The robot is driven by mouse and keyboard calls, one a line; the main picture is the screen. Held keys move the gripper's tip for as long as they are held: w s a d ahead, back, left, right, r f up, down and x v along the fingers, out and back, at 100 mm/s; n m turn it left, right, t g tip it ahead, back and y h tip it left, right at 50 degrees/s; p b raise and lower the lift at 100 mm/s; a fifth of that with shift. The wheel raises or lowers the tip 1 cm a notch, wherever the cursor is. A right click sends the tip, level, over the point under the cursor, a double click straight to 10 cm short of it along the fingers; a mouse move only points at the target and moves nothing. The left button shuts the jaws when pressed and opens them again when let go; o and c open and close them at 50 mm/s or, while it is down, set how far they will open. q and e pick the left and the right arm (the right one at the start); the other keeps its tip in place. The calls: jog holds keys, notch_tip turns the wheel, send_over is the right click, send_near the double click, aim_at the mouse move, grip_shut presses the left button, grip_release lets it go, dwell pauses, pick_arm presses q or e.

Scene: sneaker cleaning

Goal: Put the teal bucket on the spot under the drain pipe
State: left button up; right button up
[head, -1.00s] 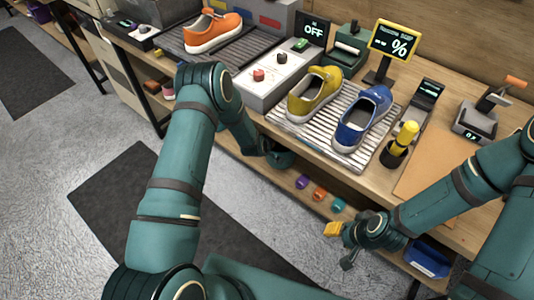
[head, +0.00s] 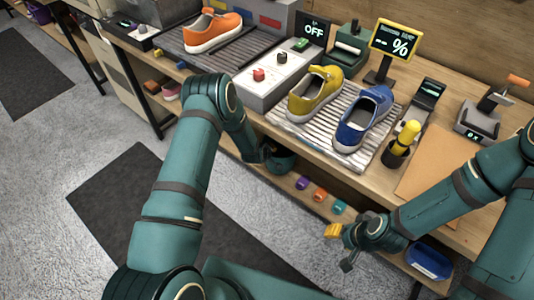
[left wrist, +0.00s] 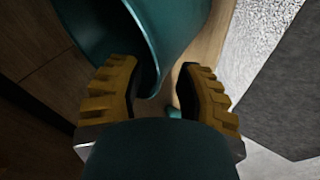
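The teal bucket (head: 284,165) is at the lower shelf below the front of the workbench, partly hidden by my left arm and the bench. In the left wrist view, the bucket (left wrist: 185,25) is close up, its rim reaching down between the fingers. My left gripper (left wrist: 160,80) has its yellow-padded fingers apart, with a visible gap between the bucket wall and the right finger. In the head view my left gripper (head: 267,152) is beside the bucket, its fingers mostly hidden. My right gripper (head: 340,247) is open and empty before the bench. I cannot make out the drain pipe or its spot.
Purple, orange and teal small items (head: 319,195) lie on the lower shelf right of the bucket. A blue container (head: 428,262) is farther right. Yellow and blue shoes stand on the ribbed rack (head: 290,126) above. A dark mat (head: 115,205) lies on the open floor.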

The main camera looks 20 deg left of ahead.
pick_arm(q)
jog(key=d+p+v, duration=0.1)
jog(key=p+v, duration=0.2)
jog(key=v, duration=0.9)
jog(key=s+d+r+m+g+h, duration=0.1)
jog(key=s+d+m, duration=0.4)
jog(key=s, duration=0.6)
jog(key=s+d+r+m+g+h, duration=0.2)
jog(key=s+d+m+g, duration=0.3)
jog(key=s, duration=0.6)
jog(key=shift+s+d+r, duration=0.2)
jog(key=shift+d+r, duration=0.3)
jog(key=shift+r, duration=0.25)
